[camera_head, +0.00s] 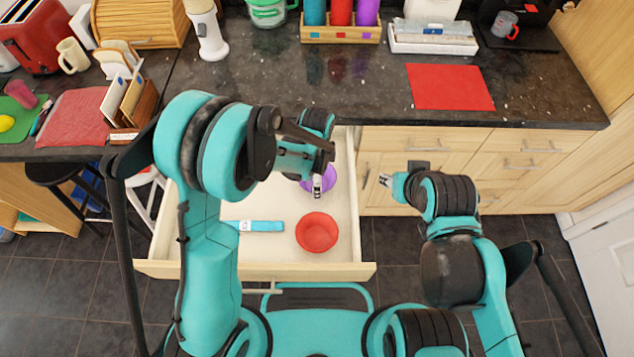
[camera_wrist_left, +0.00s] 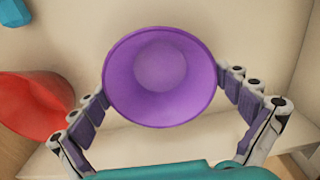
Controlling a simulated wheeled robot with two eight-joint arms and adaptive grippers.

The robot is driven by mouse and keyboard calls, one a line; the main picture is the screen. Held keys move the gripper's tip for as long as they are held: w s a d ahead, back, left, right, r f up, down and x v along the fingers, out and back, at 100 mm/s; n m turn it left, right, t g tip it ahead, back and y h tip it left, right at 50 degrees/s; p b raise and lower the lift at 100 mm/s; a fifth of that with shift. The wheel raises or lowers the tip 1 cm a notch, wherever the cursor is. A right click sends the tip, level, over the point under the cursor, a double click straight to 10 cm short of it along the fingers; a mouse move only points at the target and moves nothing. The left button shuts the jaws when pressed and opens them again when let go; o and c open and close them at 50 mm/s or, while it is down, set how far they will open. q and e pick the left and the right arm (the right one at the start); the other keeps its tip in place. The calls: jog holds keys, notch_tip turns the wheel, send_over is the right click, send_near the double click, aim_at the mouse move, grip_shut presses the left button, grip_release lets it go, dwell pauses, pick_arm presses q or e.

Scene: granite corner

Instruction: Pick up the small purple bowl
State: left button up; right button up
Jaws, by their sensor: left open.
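The small purple bowl (camera_head: 330,176) is in the open drawer, near its back right, partly hidden by my left gripper (camera_head: 319,184). In the left wrist view the purple bowl (camera_wrist_left: 160,76) is seen from above, upright and empty. My left gripper (camera_wrist_left: 161,86) is open, with one finger on each side of the bowl near its rim. I cannot tell whether the fingers touch it. My right gripper (camera_head: 386,180) is apart from the bowl, to the right of the drawer; its jaws are too small to read.
A red bowl (camera_head: 317,232) lies in the drawer (camera_head: 275,262) in front of the purple one; it also shows in the left wrist view (camera_wrist_left: 30,106). A blue packet (camera_head: 258,226) lies left of it. The dark counter (camera_head: 365,85) runs behind the drawer.

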pick_arm(q)
jog(key=shift+f, duration=0.3)
jog(key=shift+r, duration=0.1)
jog(key=shift+c, duration=0.3)
jog(key=c, duration=1)
